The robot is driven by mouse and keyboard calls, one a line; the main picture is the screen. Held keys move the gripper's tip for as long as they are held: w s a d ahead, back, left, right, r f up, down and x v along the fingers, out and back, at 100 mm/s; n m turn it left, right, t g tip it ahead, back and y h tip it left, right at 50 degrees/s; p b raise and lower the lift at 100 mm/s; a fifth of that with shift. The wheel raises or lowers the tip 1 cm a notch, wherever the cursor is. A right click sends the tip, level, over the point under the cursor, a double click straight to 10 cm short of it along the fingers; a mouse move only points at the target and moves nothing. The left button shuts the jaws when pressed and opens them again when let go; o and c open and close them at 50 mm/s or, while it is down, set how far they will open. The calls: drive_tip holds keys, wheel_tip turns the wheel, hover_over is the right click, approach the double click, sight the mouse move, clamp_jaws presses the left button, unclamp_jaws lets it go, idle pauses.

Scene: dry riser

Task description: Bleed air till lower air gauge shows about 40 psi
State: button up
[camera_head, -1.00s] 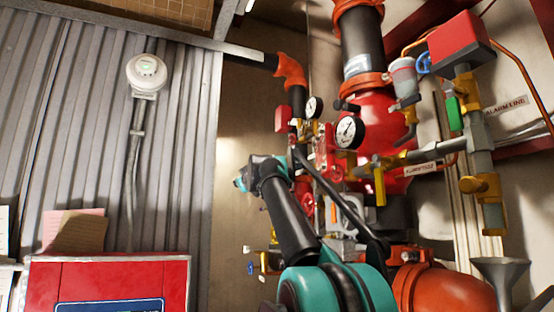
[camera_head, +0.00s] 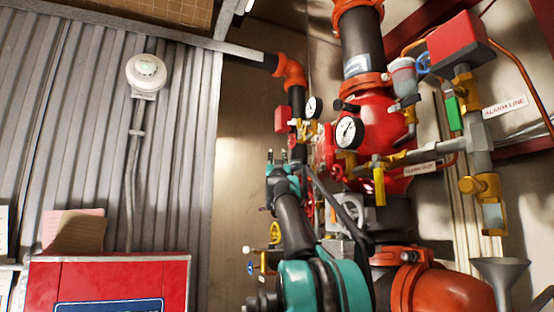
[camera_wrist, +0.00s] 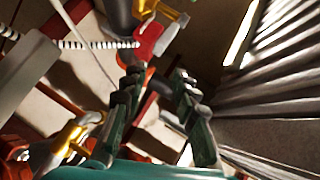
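Two white-faced gauges show in the head view. The larger, lower gauge (camera_head: 349,132) is in front of the red valve body, and the smaller gauge (camera_head: 313,107) is higher and left, by the dark pipe. I cannot read their scales. My gripper shows in the wrist view (camera_wrist: 156,78) with its two dark green fingers apart and nothing between them. A red part (camera_wrist: 155,40) with brass fittings (camera_wrist: 166,14) lies just beyond the fingertips. I cannot tell whether it is a valve handle. In the head view my arm reaches up left of the riser and hides some small valves.
The large red valve body (camera_head: 377,120) and black-and-orange riser pipe (camera_head: 362,45) stand at the right. Brass valves (camera_head: 379,182), a funnel (camera_head: 500,272) and alarm piping crowd that side. A red box (camera_head: 108,275) stands at the lower left before the corrugated wall (camera_head: 60,110).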

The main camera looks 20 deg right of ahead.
drive_tip(key=w+d, duration=0.2)
drive_tip(key=w, duration=0.4)
drive_tip(key=shift+d+r, duration=0.15)
drive_tip(key=shift+r, duration=0.25)
clamp_jaws()
